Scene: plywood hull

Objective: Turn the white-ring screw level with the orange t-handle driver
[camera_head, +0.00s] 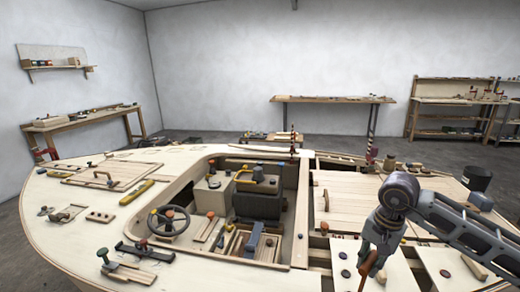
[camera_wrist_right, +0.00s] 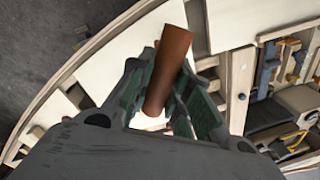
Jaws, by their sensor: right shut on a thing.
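My right gripper (camera_head: 372,256) hangs over the right front part of the plywood hull (camera_head: 335,250). It is shut on the orange-brown handle of the t-handle driver (camera_head: 367,266), which is tilted. In the right wrist view the handle (camera_wrist_right: 169,70) shows as a plain cylinder between the green-padded fingers of the gripper (camera_wrist_right: 166,88). The driver's shaft and tip are hidden or too small to make out. Small dark round screw heads (camera_head: 345,273) lie in the pale panels near the gripper. I cannot tell a white ring on any of them. My left gripper is not in view.
A cockpit well with a steering wheel (camera_head: 168,222) and a dark seat (camera_head: 257,196) opens left of my right arm. A black bucket (camera_head: 476,179) stands at the right. Open slots (camera_head: 318,258) run between the panels. Workbenches stand along the walls.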

